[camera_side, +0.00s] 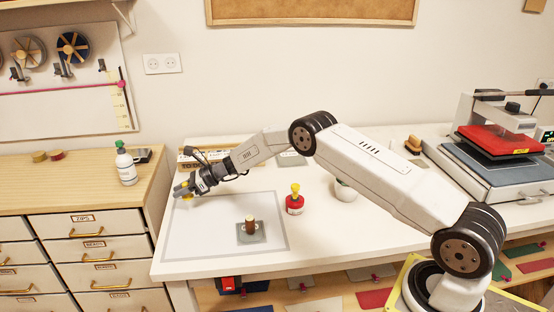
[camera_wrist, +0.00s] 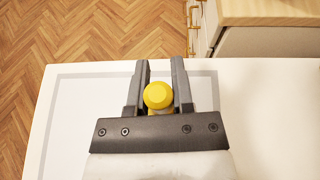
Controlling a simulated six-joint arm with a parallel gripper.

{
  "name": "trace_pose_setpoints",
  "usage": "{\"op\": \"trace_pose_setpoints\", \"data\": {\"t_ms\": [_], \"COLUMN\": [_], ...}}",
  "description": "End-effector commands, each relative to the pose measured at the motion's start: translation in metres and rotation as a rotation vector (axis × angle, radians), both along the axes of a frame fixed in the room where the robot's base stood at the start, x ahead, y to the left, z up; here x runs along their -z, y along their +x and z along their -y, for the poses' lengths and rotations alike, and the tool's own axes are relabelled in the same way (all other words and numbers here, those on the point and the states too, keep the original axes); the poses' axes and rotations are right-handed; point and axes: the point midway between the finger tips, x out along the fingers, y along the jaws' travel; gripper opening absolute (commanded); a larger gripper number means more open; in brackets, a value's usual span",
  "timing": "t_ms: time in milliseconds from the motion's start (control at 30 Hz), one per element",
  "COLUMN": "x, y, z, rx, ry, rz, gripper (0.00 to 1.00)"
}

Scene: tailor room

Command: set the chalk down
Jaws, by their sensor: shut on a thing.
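My gripper (camera_side: 181,190) is shut on a small yellow piece, which I take to be the chalk (camera_side: 187,196). It is over the left part of the white mat with a grey border (camera_side: 205,240). In the wrist view the chalk shows a round yellow end (camera_wrist: 158,95) between the two grey fingers of my gripper (camera_wrist: 158,80), with a tan part below it. I cannot tell whether the chalk touches the mat.
A brown cylinder (camera_side: 250,225) stands on a grey square (camera_side: 248,239) on the mat. A red bottle with a yellow top (camera_side: 294,204) stands right of the mat. A wooden drawer cabinet (camera_side: 80,190) adjoins the table's left side. The mat's front left is clear.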

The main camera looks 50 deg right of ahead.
Motion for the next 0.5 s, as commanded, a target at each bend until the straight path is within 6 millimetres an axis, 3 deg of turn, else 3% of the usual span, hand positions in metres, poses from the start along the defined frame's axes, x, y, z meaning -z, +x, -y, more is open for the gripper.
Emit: {"op": "trace_pose_setpoints", "data": {"t_ms": [367,500], "x": [0.006,0.021], "y": [0.004,0.004], "z": [0.0,0.0], "rx": [0.0,0.0], "ry": [0.001,0.001], "rz": [-0.001,-0.002], "gripper": [0.0,0.0]}}
